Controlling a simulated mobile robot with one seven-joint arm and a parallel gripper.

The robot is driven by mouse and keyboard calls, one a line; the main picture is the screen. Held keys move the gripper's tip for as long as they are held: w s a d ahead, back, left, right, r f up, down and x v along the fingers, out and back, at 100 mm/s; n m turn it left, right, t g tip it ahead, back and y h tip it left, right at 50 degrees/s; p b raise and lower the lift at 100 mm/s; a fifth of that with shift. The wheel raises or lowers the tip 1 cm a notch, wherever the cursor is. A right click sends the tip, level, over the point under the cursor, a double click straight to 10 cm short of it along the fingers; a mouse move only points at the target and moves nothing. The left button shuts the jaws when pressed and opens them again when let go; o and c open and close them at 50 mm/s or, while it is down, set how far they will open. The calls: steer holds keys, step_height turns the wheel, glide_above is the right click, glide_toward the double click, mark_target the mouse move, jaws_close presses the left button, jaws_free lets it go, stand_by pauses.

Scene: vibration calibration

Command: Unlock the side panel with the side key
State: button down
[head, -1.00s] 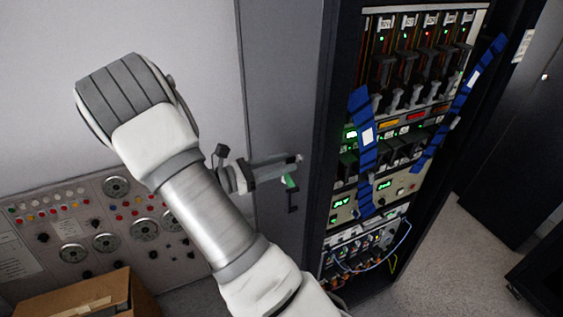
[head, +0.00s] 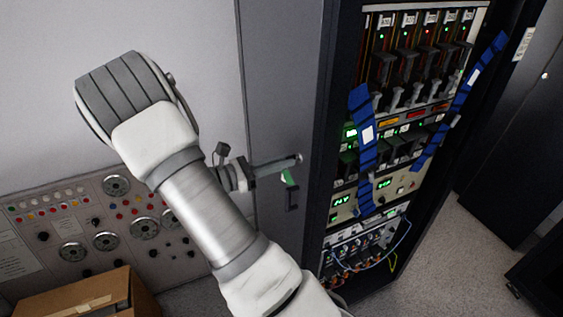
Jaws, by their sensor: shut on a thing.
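The grey side panel (head: 283,75) is the tall flat side of the equipment rack, left of its open front. My gripper (head: 296,160) is in front of this panel, level with its middle, and points right. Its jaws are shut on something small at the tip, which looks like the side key. The key itself is mostly hidden by the fingers. A green tag (head: 289,177) shows just below the fingertips. A dark handle or latch (head: 292,199) shows below the tag. I cannot tell whether the key is in a lock.
The rack front (head: 410,130) holds lit modules, with blue straps (head: 363,135) hanging across it. Bare floor (head: 440,255) lies to the right.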

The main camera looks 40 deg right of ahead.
steer(key=shift+s+f+m+b, duration=0.1)
steer(key=shift+f+m+b, duration=0.05)
steer(key=shift+m+b, duration=3.75)
steer(key=shift+s+f+m+b, duration=0.1)
steer(key=shift+m+b, duration=2.65)
steer(key=shift+m, duration=2.15)
steer(key=shift+r, duration=0.1)
steer(key=c, duration=0.9)
jaws_free()
steer(key=shift+c, duration=0.2)
